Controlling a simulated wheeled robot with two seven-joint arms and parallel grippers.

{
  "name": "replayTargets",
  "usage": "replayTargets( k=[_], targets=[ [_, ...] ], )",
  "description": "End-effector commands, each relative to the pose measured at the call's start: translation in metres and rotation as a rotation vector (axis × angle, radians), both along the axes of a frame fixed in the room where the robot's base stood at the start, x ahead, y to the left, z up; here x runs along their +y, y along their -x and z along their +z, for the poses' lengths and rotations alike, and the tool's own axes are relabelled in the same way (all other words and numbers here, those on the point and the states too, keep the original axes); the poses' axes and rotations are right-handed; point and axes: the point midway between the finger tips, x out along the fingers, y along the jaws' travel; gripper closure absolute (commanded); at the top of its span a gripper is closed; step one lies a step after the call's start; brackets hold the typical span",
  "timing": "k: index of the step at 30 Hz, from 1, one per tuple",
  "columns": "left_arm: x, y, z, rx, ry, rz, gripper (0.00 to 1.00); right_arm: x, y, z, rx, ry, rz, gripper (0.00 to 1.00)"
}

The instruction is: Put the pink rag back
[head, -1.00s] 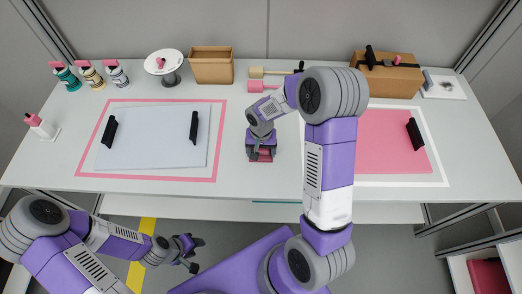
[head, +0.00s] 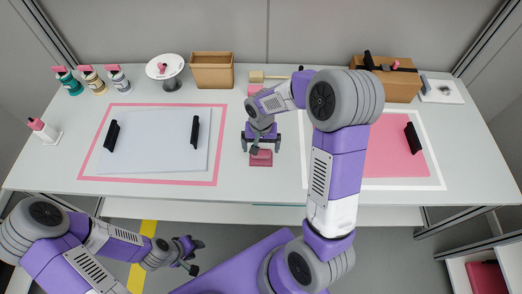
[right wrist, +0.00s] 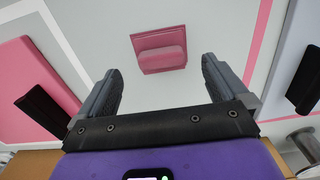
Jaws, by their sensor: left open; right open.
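A small pink folded pad, which looks like the pink rag (head: 261,158), lies on the white table between the two framed boards. In the right wrist view the rag (right wrist: 162,58) sits on a darker pink square (right wrist: 141,38). My right gripper (head: 262,147) is open and empty, just behind and above the rag. Its spread fingers (right wrist: 162,85) are apart from the rag in the right wrist view. My left gripper (head: 195,256) is open and empty, low in front of the table.
A white board (head: 150,142) with black handles lies in a pink frame at left. A pink board (head: 397,150) lies in a white frame at right, partly behind my right arm. Bottles, a cake stand (head: 165,67), an open box (head: 212,72) and a cardboard box (head: 397,84) line the back.

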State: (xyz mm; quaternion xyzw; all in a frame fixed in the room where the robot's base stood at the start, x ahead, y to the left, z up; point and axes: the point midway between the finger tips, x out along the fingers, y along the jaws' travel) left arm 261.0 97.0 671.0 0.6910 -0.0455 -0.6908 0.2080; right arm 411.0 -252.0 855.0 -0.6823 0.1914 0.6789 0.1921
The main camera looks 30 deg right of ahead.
Motion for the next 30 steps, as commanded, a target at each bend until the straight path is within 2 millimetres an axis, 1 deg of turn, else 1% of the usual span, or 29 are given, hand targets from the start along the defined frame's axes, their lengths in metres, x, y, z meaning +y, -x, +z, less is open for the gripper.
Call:
replayTargets(
  k=[1, 3, 6, 9, 15, 30],
  targets=[
    [0.000, 0.000, 0.006, 0.000, 0.000, 0.000, 0.57, 0.000, -0.001, 0.015, -0.004, 0.000, 0.000, 0.00],
    [0.000, 0.000, 0.009, 0.000, 0.000, 0.000, 0.57, 0.000, 0.000, 0.029, -0.003, -0.001, 0.000, 0.00],
    [0.000, 0.000, 0.013, 0.000, 0.000, 0.000, 0.57, 0.000, 0.000, 0.044, -0.002, 0.000, 0.000, 0.00],
    [0.000, 0.000, 0.015, 0.000, 0.000, 0.000, 0.57, 0.000, 0.000, 0.055, -0.001, -0.001, -0.001, 0.00],
    [0.000, 0.000, 0.016, 0.000, 0.000, 0.000, 0.57, 0.000, 0.001, 0.062, 0.002, -0.001, 0.000, 0.00],
    [0.000, 0.000, 0.015, 0.000, 0.000, 0.000, 0.57, 0.000, 0.001, 0.061, 0.002, 0.000, 0.000, 0.00]
  ],
)
